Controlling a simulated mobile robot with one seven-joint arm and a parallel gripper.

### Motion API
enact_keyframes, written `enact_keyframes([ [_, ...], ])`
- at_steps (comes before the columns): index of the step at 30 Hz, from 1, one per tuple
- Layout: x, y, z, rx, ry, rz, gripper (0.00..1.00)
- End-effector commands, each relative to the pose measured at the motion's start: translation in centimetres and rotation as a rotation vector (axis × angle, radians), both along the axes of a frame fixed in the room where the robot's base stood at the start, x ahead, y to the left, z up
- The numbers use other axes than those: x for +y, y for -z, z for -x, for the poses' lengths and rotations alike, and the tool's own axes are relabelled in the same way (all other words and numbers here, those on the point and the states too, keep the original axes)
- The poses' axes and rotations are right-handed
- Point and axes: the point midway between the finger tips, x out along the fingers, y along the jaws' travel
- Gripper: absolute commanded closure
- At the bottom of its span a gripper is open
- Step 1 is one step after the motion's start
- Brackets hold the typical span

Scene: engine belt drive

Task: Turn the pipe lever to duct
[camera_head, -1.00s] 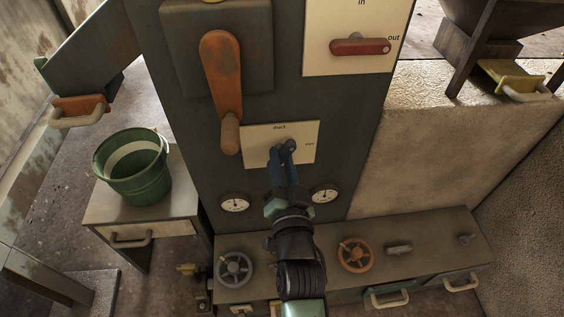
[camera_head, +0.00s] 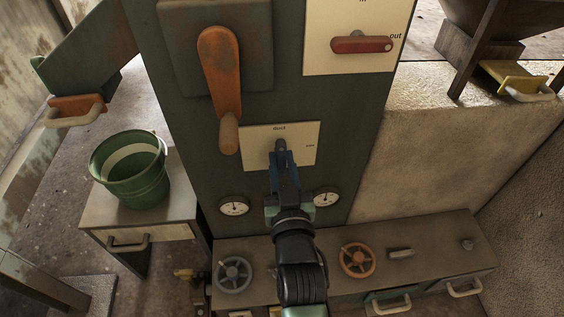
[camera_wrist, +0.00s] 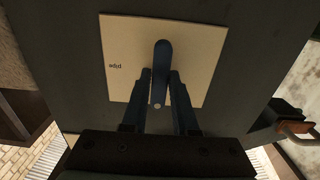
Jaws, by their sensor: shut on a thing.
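The pipe lever (camera_wrist: 161,62) is a dark blue handle with a rounded end, mounted on a cream plate (camera_head: 305,133). The plate has a "duct" label at its top and a "pipe" label at its right in the head view. My gripper (camera_head: 281,150) reaches up from below and its fingers are shut on the lever. In the wrist view, the two blue fingers (camera_wrist: 160,92) stand on either side of the lever, which runs straight up and down the picture. The fingers hide much of the lever in the head view.
A big orange crank (camera_head: 220,85) hangs left above the plate, close to my gripper. A red in/out lever (camera_head: 361,45) is at upper right. Two gauges (camera_head: 233,206) (camera_head: 326,197) flank my wrist. A bench below carries a grey wheel (camera_head: 234,274) and an orange wheel (camera_head: 358,260).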

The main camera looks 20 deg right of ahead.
Motion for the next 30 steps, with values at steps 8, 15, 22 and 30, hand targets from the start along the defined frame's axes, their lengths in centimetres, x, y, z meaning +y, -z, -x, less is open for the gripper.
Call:
enact_keyframes([
  [8, 0.00, 0.14, 0.04, 0.005, 0.000, 0.008, 1.00],
  [15, 0.00, 0.14, 0.04, 0.005, 0.000, 0.007, 0.55],
  [22, 0.01, 0.06, 0.02, 0.003, 0.000, 0.005, 0.45],
  [30, 0.23, -0.07, 0.89, 0.004, 0.001, 0.007, 0.45],
])
